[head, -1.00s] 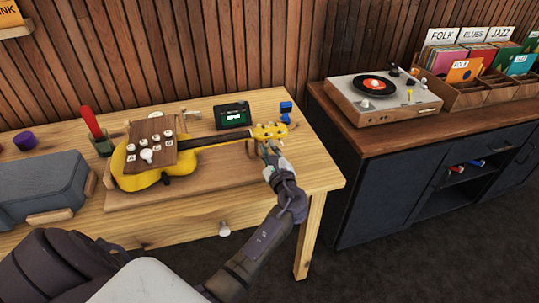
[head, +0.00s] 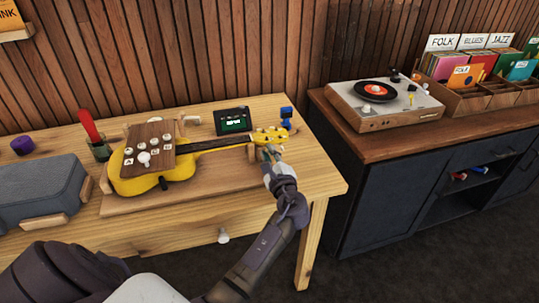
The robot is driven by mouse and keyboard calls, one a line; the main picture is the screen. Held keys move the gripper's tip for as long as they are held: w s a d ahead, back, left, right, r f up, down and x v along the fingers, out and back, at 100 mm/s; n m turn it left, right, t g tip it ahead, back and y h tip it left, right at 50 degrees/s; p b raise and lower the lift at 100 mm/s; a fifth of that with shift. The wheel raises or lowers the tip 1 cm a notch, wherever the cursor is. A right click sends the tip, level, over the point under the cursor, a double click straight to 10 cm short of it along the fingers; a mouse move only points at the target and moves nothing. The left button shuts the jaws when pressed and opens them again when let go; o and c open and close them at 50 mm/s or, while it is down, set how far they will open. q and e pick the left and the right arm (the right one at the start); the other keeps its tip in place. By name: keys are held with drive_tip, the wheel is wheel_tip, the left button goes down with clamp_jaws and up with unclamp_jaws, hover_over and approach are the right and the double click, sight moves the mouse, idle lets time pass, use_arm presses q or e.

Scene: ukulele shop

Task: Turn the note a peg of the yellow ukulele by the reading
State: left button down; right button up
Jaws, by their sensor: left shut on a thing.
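The yellow ukulele (head: 183,166) lies on its back on a wooden stand on the workbench, its neck pointing right. Its headstock (head: 270,135) is at the right end, with small pegs along its edges. My left gripper (head: 268,152) is at the near edge of the headstock, shut on a peg there. The fingers hide most of that peg, and its letter cannot be read. A dark tuner (head: 233,121) with a lit green screen stands behind the neck; its reading is too small to make out. My right gripper is not in view.
A wooden board (head: 148,146) with several lettered knobs sits over the ukulele body. A blue clip-like item (head: 286,114) stands behind the headstock. A grey case (head: 40,190) lies at left. A cabinet (head: 390,190) with a record player (head: 384,103) stands at right.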

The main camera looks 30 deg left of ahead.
use_arm(q)
drive_tip(key=c, duration=1.4)
unclamp_jaws()
drive_tip(key=shift+o, duration=0.2)
drive_tip(key=v, duration=1.2)
